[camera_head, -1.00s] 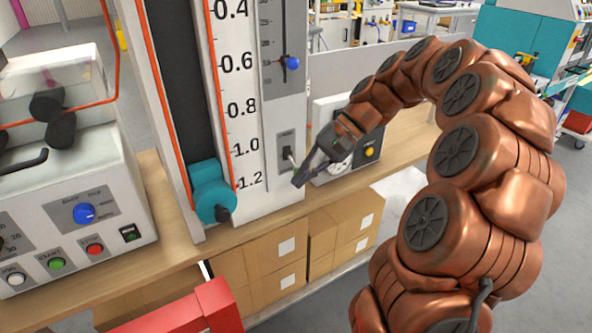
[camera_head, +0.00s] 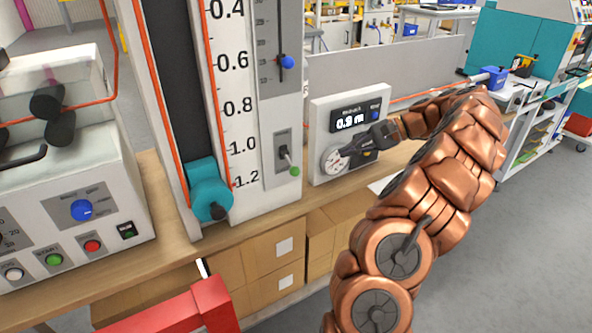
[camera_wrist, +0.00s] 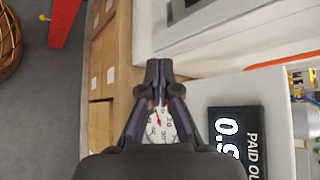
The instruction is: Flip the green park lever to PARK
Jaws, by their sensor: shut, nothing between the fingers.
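The park lever (camera_head: 289,162) is on a small grey plate low on the white scale column, in the head view. Its pale stem slants down and to the right, ending in a green knob (camera_head: 295,171). The plate's lettering is too small to read. My gripper (camera_head: 347,152) is shut and empty, to the right of the lever and apart from it, in front of the white meter box (camera_head: 318,128). In the wrist view the closed fingertips (camera_wrist: 159,68) meet above the box's round dial (camera_wrist: 161,124). I cannot make out the lever there.
The meter box display reads 0.9 m. A teal clamp (camera_head: 208,190) with a dark knob sits left of the scale. A blue slider knob (camera_head: 287,62) is above the lever. Cardboard boxes (camera_head: 230,268) stand under the wooden bench, and a red frame (camera_head: 185,308) is at the front.

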